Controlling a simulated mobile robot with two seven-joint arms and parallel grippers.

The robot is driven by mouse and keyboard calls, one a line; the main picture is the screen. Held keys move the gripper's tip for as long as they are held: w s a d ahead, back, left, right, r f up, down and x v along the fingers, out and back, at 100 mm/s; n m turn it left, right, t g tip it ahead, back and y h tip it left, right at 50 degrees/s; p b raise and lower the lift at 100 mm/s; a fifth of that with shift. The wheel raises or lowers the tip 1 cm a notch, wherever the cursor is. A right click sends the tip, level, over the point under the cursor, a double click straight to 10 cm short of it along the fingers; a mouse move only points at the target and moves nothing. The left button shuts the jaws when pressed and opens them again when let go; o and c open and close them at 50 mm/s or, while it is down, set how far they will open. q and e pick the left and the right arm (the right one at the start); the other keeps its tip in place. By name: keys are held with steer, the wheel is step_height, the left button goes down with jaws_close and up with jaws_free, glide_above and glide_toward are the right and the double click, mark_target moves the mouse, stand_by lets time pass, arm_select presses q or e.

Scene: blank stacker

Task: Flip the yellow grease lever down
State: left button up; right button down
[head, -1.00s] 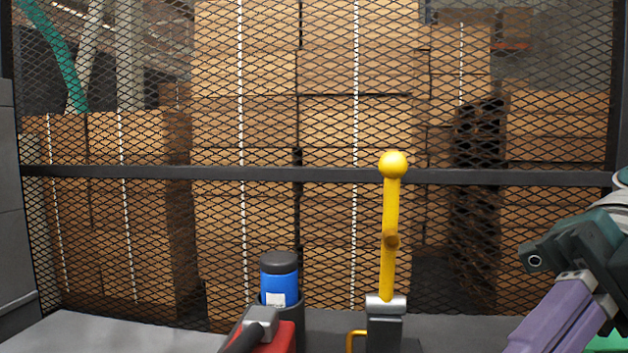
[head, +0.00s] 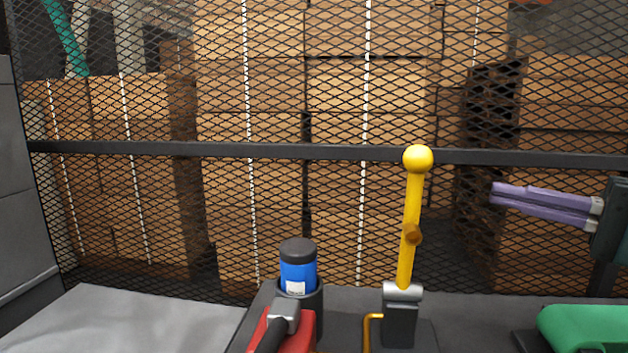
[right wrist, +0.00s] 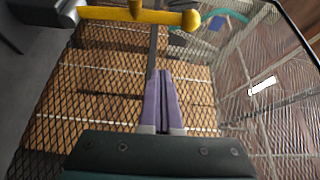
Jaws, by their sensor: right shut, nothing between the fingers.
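The yellow grease lever (head: 409,230) stands nearly upright, with a ball knob (head: 417,159) on top and a grey pivot and dark bracket (head: 400,317) at its base. My right gripper (head: 492,195) is to the right of the lever at about the height of its upper part, apart from it in the head view. Its purple fingers are closed together with nothing between them and point left. In the right wrist view the fingers (right wrist: 160,78) point up the picture, and the lever (right wrist: 150,15) lies across the top, its knob at the right. My left gripper is not in view.
A blue canister with a black cap (head: 298,272) sits in a dark holder left of the lever. A red part with a dark handle (head: 290,327) is in front of it. A green object (head: 585,328) lies at the lower right. A mesh fence (head: 230,150) stands behind, with stacked boxes beyond.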

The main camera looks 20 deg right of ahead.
mark_target(410, 231)
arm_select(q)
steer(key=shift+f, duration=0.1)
arm_select(e)
steer(key=w+a, duration=0.5)
steer(key=a, duration=0.2)
steer(key=shift+w+a, duration=0.25)
steer(key=shift+w, duration=0.15)
stand_by(0.6)
steer(key=shift+s, duration=0.1)
stand_by(0.4)
